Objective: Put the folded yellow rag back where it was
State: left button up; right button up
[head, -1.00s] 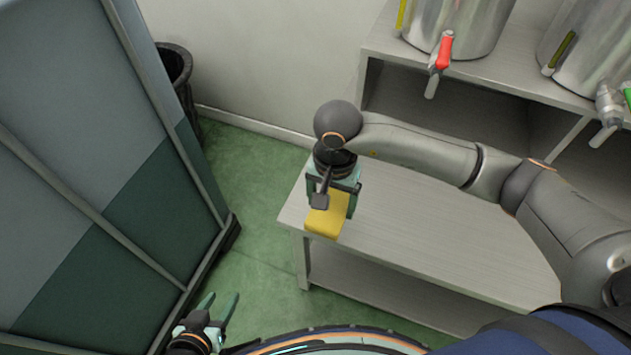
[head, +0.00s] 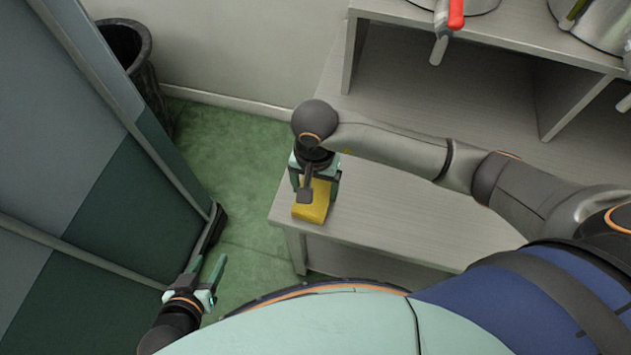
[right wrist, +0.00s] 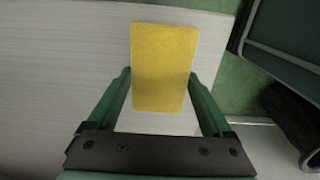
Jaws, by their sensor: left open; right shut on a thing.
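The folded yellow rag (head: 311,212) is a thick block at the left end of the grey bench (head: 390,229), near its front corner. My right gripper (head: 315,188) is shut on it from above, and the rag also shows between the two fingers in the right wrist view (right wrist: 164,62). The rag is at or just above the bench top; I cannot tell whether it touches. My left gripper (head: 207,276) is open and empty, low at the left, away from the bench, in front of the panelled cabinet.
A blue-grey and dark green cabinet (head: 60,150) stands at the left. A dark bin (head: 143,75) is behind it by the wall. A raised shelf (head: 480,45) with metal tanks stands at the back of the bench. The bench top right of the rag is clear.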

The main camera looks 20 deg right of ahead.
aim_at(315, 191)
jog(key=shift+f, duration=0.15)
jog(key=o, duration=1.1)
jog(key=shift+r, duration=0.25)
jog(key=shift+r+p, duration=0.9)
jog(key=shift+r, duration=5.1)
